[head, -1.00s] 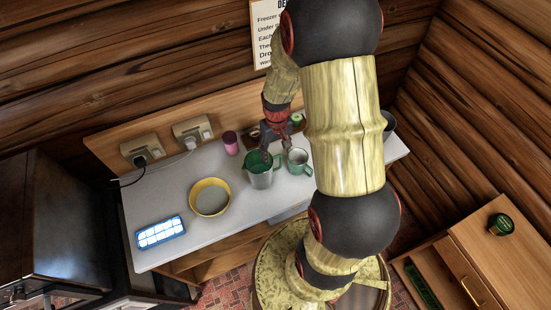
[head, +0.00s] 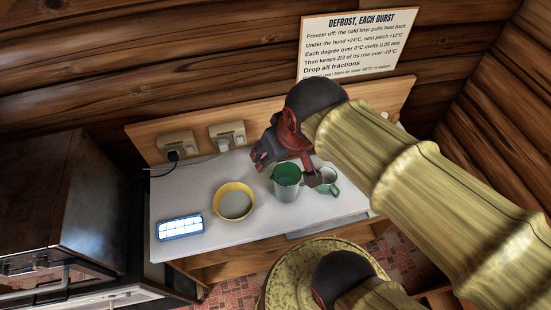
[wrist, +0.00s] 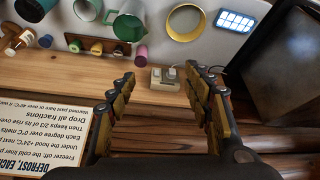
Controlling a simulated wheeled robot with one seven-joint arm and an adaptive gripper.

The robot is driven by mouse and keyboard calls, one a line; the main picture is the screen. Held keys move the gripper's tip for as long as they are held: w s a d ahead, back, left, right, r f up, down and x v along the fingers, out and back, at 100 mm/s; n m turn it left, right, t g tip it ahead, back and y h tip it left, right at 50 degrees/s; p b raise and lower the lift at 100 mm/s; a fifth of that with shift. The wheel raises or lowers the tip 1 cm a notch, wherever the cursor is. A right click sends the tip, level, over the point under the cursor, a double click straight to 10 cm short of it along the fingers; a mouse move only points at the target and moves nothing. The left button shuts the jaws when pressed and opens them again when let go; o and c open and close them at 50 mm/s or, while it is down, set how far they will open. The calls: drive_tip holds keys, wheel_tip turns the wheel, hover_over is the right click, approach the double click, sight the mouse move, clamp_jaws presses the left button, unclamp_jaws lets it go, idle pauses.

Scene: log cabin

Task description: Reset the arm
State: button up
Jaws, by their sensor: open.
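My gripper (head: 285,168) is raised above the back of the white counter in the head view, with nothing in it. In the wrist view my gripper (wrist: 160,72) has its two fingers spread wide apart, with wood wall and counter edge showing between them. The fingers touch no object that I can see. My arm crosses the right side of the head view and hides the counter's right end.
The counter (head: 215,180) holds a green-lined pitcher (head: 286,186), a small mug (head: 330,187), a yellow bowl (head: 235,204) and a blue-framed tray (head: 180,227). Wall sockets (head: 226,134) and a sign (head: 358,43) are behind. Several small jars (wrist: 97,48) line the back.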

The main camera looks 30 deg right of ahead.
drive_tip(key=shift+s+a+r+t, duration=0.15)
drive_tip(key=shift+s+a+r, duration=0.25)
drive_tip(key=shift+s, duration=0.25)
drive_tip(key=shift+s+a+r+t, duration=0.15)
drive_tip(key=shift+s+a+r, duration=0.2)
drive_tip(key=shift+s, duration=0.25)
wheel_tip(320, 180, down, 18)
drive_tip(key=b, duration=1.8)
drive_tip(key=shift+c, duration=0.9)
